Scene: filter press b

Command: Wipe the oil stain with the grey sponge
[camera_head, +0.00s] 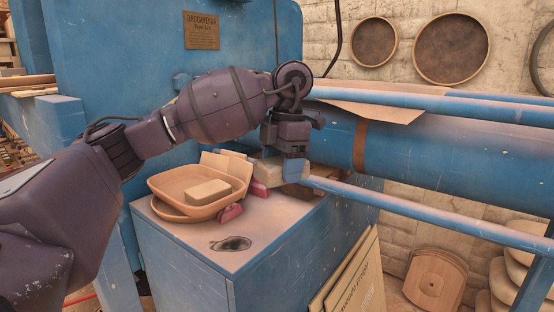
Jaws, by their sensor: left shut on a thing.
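A dark oil stain (231,243) lies on the flat top of the blue cabinet, near its front. My left gripper (290,160) points down above the back right part of this top, to the right of and behind the stain. It is shut on a pale grey block, which looks like the grey sponge (267,172); the fingers hide part of it. I cannot tell whether the block touches the surface. My right gripper is not in view.
Stacked tan trays (170,186) with a beige block (208,192) stand left of the stain. Small red items (230,213) sit beside them. A blue bar (430,213) runs close right of the gripper. The cabinet top (275,232) is clear around the stain.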

